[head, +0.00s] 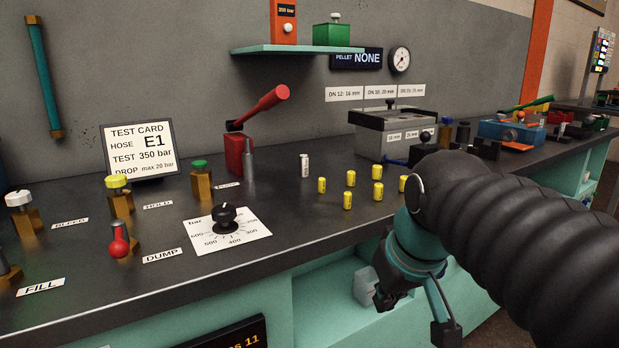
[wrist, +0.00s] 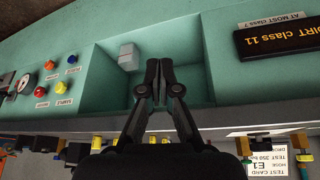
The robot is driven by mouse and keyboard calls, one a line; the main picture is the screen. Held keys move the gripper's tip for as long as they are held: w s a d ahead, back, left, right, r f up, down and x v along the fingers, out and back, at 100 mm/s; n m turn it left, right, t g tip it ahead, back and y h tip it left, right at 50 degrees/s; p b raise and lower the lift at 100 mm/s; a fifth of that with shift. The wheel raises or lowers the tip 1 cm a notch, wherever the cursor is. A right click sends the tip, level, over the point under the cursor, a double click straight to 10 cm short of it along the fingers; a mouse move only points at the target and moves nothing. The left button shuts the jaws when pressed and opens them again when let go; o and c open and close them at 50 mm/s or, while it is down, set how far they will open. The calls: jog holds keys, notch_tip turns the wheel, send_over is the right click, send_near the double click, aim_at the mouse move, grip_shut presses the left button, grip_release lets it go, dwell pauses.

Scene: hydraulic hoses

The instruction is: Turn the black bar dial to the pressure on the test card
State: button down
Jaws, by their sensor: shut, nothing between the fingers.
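The black bar dial (head: 225,218) sits on a white scale sheet (head: 245,236) on the bench top, marked in bar with numbers such as 300, 400 and 500. A small white mark shows on the knob; its exact reading is too small to tell. The test card (head: 138,148) stands behind it and reads hose E1, test 350 bar, drop max 20 bar. It also shows upside down in the wrist view (wrist: 268,158). My gripper (head: 415,314) is shut and empty, low in front of the bench, right of the dial and apart from it. Its fingers also show in the wrist view (wrist: 159,88).
A red-knobbed valve (head: 119,240) and a green-topped valve (head: 201,181) stand near the dial. A red lever (head: 262,108) rises behind it. Several yellow pellets (head: 348,200) stand to its right. The bench front has an open recess holding a grey block (wrist: 128,57).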

jog(key=w+a+r+n+g+y, duration=0.1)
jog(key=w+a+r+n, duration=0.3)
jog(key=w+a+r, duration=0.55)
jog(key=w+a+r+n+g, duration=0.1)
jog(key=w+a+r+n, duration=0.15)
jog(key=a, duration=0.35)
jog(key=w+a+r+n+g, duration=0.1)
jog(key=w+a+r+n, duration=0.15)
jog(key=a, duration=0.45)
jog(key=shift+s+d+f+b, duration=0.1)
jog(key=shift+f+b, duration=0.8)
jog(key=shift+f, duration=0.6)
jog(key=shift+s+d+f+b, duration=0.1)
jog(key=shift+f+b, duration=0.75)
jog(key=shift+f, duration=0.65)
jog(key=shift+s+a+r+p, duration=0.1)
jog(key=shift+s+a+p, duration=0.25)
jog(key=shift+s+p, duration=0.45)
jog(key=shift+s+a+y+p, duration=0.3)
jog(key=shift+s+a+p, duration=0.25)
jog(key=shift+p, duration=0.2)
jog(key=shift+s+d, duration=0.15)
jog(key=shift+s+d, duration=0.1)
jog(key=shift+r, duration=2.95)
jog(key=shift+d, duration=0.1)
